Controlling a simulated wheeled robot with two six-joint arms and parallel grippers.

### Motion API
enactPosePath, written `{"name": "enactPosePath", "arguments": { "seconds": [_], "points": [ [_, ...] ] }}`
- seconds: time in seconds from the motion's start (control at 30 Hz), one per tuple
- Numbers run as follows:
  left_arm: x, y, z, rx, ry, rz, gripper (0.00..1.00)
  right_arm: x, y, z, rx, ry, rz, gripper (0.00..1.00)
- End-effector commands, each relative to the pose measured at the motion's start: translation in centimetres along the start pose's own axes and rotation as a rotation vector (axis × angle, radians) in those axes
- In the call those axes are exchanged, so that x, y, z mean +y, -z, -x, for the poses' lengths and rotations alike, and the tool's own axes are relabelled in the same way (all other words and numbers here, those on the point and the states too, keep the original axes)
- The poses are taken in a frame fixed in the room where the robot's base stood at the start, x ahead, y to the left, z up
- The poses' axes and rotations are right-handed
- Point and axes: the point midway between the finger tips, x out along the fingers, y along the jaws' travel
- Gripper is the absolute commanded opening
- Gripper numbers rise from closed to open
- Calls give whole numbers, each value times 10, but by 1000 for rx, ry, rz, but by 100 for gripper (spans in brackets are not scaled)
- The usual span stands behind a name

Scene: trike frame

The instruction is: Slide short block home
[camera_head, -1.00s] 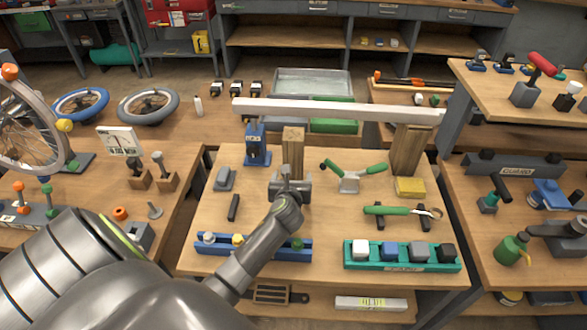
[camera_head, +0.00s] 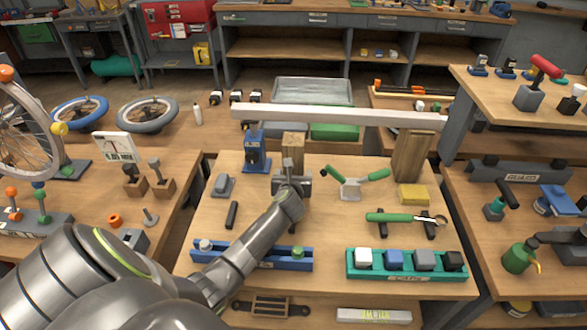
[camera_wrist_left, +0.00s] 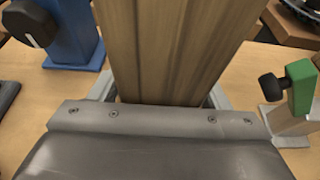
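The short wooden block (camera_head: 292,147) stands upright on the middle table. Its top is under the pale beam (camera_head: 340,115), with a gap seen between them from the head camera. My left gripper (camera_head: 291,183) is low at the near side of the block. In the left wrist view the block (camera_wrist_left: 175,50) rises between my two fingers, which flank its lower part. Finger contact is hard to judge. A blue jack (camera_head: 256,148) is left of the block, and a taller wooden block (camera_head: 409,154) is under the beam's right part. My right gripper is out of view.
A green-handled clamp (camera_head: 352,185) is right of my gripper, and a yellow block (camera_head: 413,194) lies farther right. A blue tray (camera_head: 265,262) lies under my forearm, with a green tray (camera_head: 405,276) at the front right. Bare tabletop lies between these things.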

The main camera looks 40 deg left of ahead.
Motion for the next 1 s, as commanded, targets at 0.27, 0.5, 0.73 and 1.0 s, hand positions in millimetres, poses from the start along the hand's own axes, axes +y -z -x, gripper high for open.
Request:
{"name": "enactPosePath", "arguments": {
  "seconds": [0.27, 0.5, 0.73, 1.0],
  "points": [
    [0, 0, 0, 0, 0, 0, 33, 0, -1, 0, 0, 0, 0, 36],
    [-1, -2, -3, -3, 1, -1, 28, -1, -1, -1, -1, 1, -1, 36],
    [-1, -4, -10, -3, 2, -1, 28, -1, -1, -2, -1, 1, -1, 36],
    [-1, -7, -17, -3, 1, -2, 28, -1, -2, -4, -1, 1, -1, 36]
  ]
}}
